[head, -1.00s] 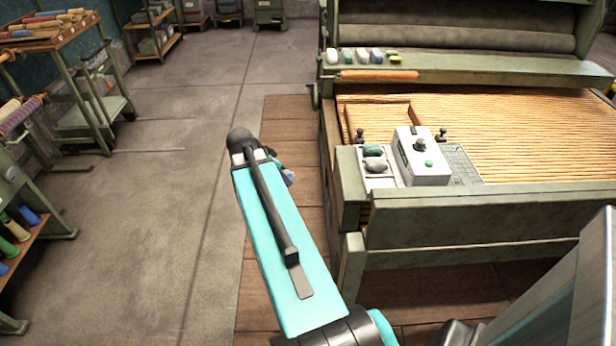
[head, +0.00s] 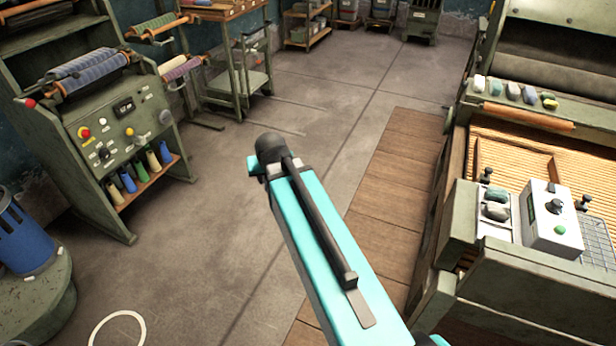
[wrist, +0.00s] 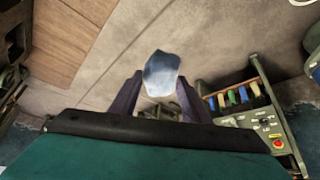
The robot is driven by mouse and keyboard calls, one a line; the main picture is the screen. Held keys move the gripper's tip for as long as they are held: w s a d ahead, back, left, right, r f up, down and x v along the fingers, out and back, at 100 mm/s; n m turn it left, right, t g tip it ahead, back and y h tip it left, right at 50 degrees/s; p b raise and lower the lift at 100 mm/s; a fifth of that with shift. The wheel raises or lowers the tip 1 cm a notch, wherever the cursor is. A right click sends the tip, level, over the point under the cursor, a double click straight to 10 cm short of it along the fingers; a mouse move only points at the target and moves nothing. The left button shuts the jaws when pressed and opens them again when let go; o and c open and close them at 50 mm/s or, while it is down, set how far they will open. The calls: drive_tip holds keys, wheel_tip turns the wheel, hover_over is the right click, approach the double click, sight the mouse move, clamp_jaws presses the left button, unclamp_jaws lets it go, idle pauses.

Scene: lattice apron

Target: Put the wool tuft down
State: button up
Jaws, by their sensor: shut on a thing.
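In the wrist view a pale blue-grey wool tuft (wrist: 161,74) sits between the two dark fingers of my gripper (wrist: 160,92), which is shut on it. Bare concrete floor shows behind the tuft. In the head view my turquoise arm reaches up and left over the floor, and its end hides the fingers and the tuft.
A green machine (head: 450,240) stands at right with a white control box (head: 545,228) and two small tufts in a tray (head: 468,212). More tufts lie on its ledge (head: 515,106). A control cabinet (head: 95,190) with bobbins stands at left. The concrete floor (head: 190,260) between is open.

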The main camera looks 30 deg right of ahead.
drive_tip(key=w+a+r+n+y, duration=0.1)
drive_tip(key=a+n, duration=0.1)
drive_tip(key=a, duration=0.5)
drive_tip(key=shift+w+a+n, duration=0.15)
drive_tip(key=shift+a+n, duration=0.05)
drive_tip(key=shift+n, duration=0.2)
